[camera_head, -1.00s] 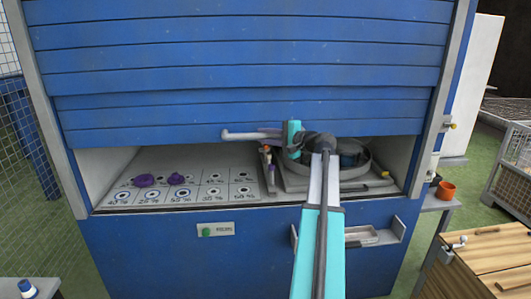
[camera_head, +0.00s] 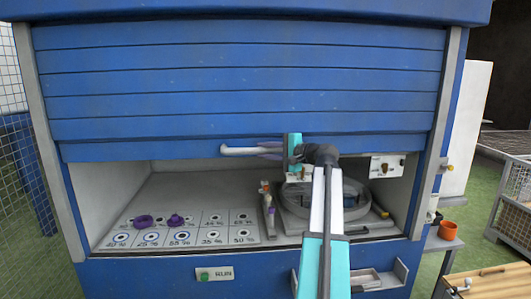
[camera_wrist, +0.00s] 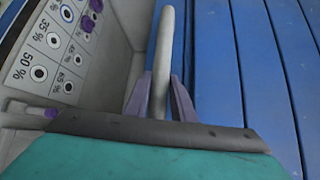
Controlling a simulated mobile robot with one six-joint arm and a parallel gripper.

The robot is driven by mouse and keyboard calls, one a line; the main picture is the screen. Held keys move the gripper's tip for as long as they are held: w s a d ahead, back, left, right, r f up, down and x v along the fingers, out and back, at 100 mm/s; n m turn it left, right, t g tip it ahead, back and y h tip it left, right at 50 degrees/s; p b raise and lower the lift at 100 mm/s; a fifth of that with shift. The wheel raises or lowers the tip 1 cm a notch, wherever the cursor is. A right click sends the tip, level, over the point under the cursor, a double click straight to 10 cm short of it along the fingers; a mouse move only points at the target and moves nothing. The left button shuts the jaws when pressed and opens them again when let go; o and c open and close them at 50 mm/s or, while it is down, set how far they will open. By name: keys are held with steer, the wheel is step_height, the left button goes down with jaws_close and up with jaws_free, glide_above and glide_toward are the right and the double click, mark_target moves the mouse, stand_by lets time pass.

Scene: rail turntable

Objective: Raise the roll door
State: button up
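The blue slatted roll door (camera_head: 240,95) is partly raised, with an open gap below its bottom edge. A pale grey bar handle (camera_head: 237,150) sticks out along that bottom edge. The roll door (camera_wrist: 255,70) fills the right of the wrist view. My arm hides part of the door's bottom edge.
Inside the cabinet, a panel (camera_head: 190,222) with percent-marked circles holds purple pieces. A round ring-like fixture (camera_head: 345,205) stands right of it. A white switch plate (camera_head: 387,167) is on the inner back wall. A green button (camera_head: 204,275) sits below the opening.

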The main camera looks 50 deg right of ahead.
steer(key=o, duration=0.3)
steer(key=shift+s, duration=0.1)
steer(key=s+d+r+b, duration=0.1)
steer(key=s+r+b, duration=0.1)
steer(key=s, duration=1.1)
steer(key=shift+s+d+b, duration=0.15)
steer(key=shift+s+b, duration=0.15)
steer(key=shift+b, duration=0.3)
